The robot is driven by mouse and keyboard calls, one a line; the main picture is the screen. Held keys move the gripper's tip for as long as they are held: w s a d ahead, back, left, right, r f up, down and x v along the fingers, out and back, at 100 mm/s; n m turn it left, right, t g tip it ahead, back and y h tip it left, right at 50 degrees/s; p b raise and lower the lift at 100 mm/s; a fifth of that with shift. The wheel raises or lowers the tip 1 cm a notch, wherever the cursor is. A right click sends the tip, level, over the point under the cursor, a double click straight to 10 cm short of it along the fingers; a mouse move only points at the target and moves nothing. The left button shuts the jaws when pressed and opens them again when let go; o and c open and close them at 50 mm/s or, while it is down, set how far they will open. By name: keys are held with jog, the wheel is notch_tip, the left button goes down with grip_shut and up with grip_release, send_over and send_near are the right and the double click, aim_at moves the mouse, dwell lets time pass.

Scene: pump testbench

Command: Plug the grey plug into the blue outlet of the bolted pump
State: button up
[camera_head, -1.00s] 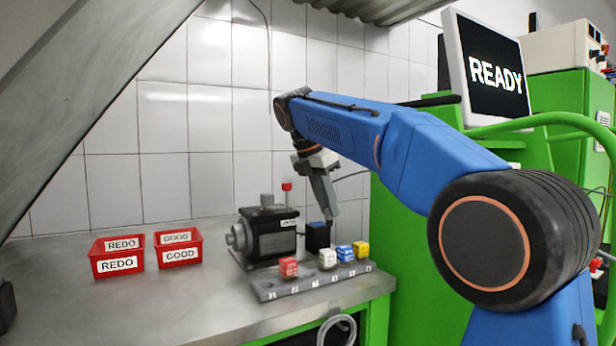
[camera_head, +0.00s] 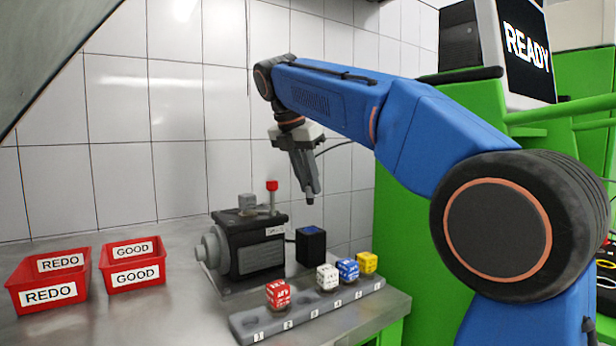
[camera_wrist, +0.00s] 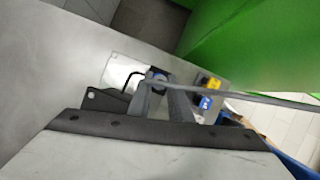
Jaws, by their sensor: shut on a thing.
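The pump (camera_head: 250,247) is a dark block with a grey round end, standing on the bench. To its right stands a black box with a blue top, the blue outlet (camera_head: 311,230). My gripper (camera_head: 309,190) points down above this box, with a visible gap between its tip and the blue top. It is shut on a small dark grey piece at its tip, which I take for the grey plug (camera_head: 311,199). In the wrist view my fingers (camera_wrist: 163,90) hide most of the plug, and a bit of blue (camera_wrist: 157,74) shows close to their tips.
A grey rack (camera_head: 300,319) with red, white, blue and yellow cubes stands in front of the pump. Red REDO (camera_head: 48,280) and GOOD (camera_head: 134,265) bins are at left. A thin cable (camera_head: 336,148) runs right from my gripper. Tiled wall lies behind.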

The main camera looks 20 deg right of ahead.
aim_at(308, 202)
jog(key=shift+f, duration=3.05)
jog(key=shift+f, duration=1.1)
jog(key=o, duration=1.4)
jog(key=shift+r, duration=0.1)
jog(key=shift+r, duration=3.95)
jog(key=shift+s, duration=0.1)
